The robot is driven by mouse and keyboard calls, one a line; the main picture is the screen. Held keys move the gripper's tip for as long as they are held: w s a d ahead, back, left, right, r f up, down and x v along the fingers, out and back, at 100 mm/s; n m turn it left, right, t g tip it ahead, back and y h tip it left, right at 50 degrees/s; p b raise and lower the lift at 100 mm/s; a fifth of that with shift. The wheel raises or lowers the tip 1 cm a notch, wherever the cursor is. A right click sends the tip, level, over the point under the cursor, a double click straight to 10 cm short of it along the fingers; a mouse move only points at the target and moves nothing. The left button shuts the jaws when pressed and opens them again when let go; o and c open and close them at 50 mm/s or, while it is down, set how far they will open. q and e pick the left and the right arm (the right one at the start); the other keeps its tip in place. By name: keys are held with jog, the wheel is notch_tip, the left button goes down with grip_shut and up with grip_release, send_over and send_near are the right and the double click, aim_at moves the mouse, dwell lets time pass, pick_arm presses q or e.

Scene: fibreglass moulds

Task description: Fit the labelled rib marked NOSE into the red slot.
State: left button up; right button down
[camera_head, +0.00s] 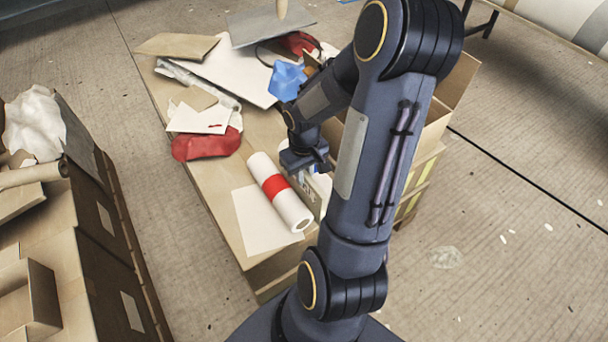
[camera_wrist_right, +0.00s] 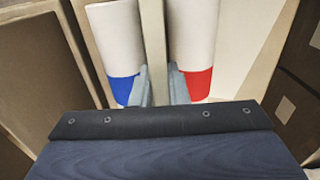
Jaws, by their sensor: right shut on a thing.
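My right gripper (camera_head: 318,167) is low over the table, beside a white roll with a red band (camera_head: 265,172). In the right wrist view its two grey fingers (camera_wrist_right: 160,88) are shut on the upper edge of a thin beige rib (camera_wrist_right: 155,40). The rib stands between the red-banded roll (camera_wrist_right: 192,45) and a white roll with a blue band (camera_wrist_right: 113,45). Part of a pale panel with dark lettering (camera_head: 311,188) shows below the gripper in the head view; I cannot read it. No red slot is clearly visible. My left gripper is out of view.
The table (camera_head: 185,180) holds a red cloth (camera_head: 206,145), a blue cloth (camera_head: 287,80) and loose boards at its far end. A white sheet (camera_head: 262,225) lies by the red-banded roll. Cardboard boxes (camera_head: 35,290) stand at left. My right arm hides the table's right side.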

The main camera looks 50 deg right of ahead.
jog(key=c, duration=1.8)
grip_release()
jog(key=shift+f, duration=0.15)
jog(key=shift+c, duration=0.2)
jog(key=o, duration=0.4)
jog(key=shift+o, duration=0.2)
